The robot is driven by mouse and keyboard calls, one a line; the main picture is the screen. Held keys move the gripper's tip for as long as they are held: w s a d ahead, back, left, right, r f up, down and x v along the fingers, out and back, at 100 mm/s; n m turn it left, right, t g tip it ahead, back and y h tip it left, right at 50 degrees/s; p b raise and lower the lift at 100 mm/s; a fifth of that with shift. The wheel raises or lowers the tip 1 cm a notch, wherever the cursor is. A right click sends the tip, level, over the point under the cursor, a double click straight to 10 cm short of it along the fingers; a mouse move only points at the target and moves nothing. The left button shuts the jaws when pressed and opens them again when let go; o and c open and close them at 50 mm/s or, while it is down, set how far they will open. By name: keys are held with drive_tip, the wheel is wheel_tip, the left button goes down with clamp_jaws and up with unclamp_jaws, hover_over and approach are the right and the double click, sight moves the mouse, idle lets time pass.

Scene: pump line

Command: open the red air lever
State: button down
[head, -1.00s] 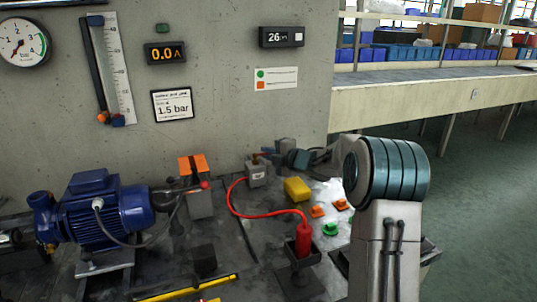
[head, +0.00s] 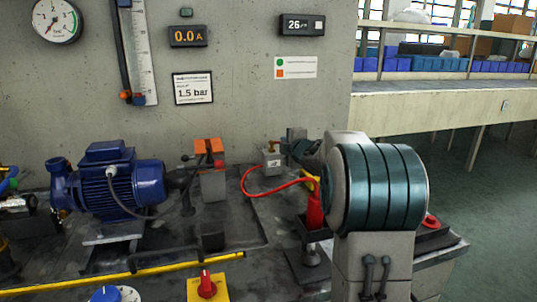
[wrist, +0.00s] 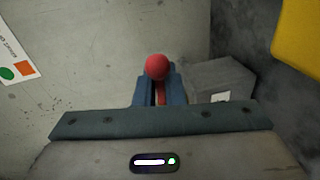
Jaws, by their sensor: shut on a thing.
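The red air lever shows in the wrist view as a round red knob (wrist: 157,67) on a short red stem. My gripper (wrist: 157,88) has its two blue fingers closed around the stem, just below the knob. A small grey block (wrist: 222,78) with a white label is right beside it. In the head view this grey block (head: 271,162) stands near the wall with a red hose (head: 262,193) running from it. My gripper (head: 290,145) is close above its right side there, small and partly hidden by my arm. The lever's angle cannot be told.
A red bottle-like holder end (head: 314,208) stands in front of my arm. An orange-topped grey post (head: 211,172) and a blue pump (head: 122,186) are to the left. A yellow rail (head: 160,268) and a red knob on a yellow plate (head: 206,286) are in front.

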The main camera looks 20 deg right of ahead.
drive_tip(key=shift+a, duration=0.1)
idle(0.3)
drive_tip(key=c, duration=1.8)
unclamp_jaws()
drive_tip(key=shift+s, duration=0.1)
drive_tip(key=s+r+p, duration=0.1)
drive_tip(key=s+r, duration=0.1)
drive_tip(key=s, duration=1.1)
drive_tip(key=shift+s+r+p, duration=0.25)
drive_tip(key=shift+p, duration=0.1)
drive_tip(key=shift+a, duration=0.1)
